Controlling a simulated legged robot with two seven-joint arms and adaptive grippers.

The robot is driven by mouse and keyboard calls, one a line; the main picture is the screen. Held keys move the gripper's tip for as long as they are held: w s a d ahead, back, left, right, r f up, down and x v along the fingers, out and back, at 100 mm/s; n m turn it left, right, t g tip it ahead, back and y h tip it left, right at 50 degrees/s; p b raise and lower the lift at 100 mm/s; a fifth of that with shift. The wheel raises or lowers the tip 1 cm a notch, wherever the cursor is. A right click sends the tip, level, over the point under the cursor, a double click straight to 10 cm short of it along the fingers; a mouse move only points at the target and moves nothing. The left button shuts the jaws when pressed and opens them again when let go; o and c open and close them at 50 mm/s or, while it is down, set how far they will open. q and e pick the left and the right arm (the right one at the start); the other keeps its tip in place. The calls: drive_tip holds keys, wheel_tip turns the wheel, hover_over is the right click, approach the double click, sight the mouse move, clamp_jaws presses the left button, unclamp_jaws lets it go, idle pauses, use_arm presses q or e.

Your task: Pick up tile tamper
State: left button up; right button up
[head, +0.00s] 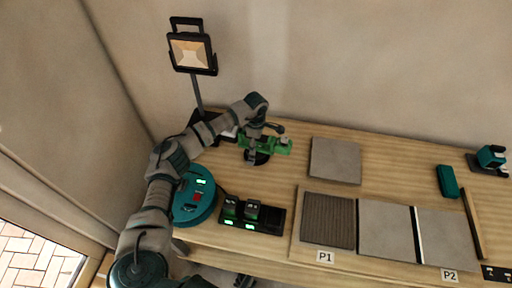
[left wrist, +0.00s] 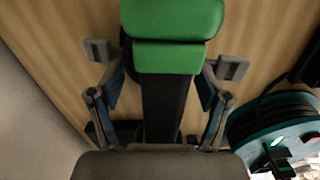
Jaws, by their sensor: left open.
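A green and black tool, which looks like the tile tamper (head: 279,147), stands on the wooden table near its back left edge. Its round black base (head: 257,158) rests on the tabletop. My left gripper (head: 262,136) is just over it, reaching in from the left. In the left wrist view the tamper's green body (left wrist: 168,58) and black stem lie between the two spread fingers of my left gripper (left wrist: 165,62). Gaps show on both sides, and the fingers are open. The gripper partly hides the tamper in the head view. My right gripper is not seen.
A round teal device (head: 193,203) and a charger with battery packs (head: 251,216) stand at the front left. A work lamp (head: 192,54) stands behind. A loose grey tile (head: 335,160) lies right of the tamper. Laid tiles (head: 386,232), a teal block (head: 447,181) and another tool (head: 490,157) are further right.

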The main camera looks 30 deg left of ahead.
use_arm(q)
drive_tip(key=shift+r, duration=0.1)
drive_tip(key=c, duration=1.4)
drive_tip(key=shift+o, duration=0.2)
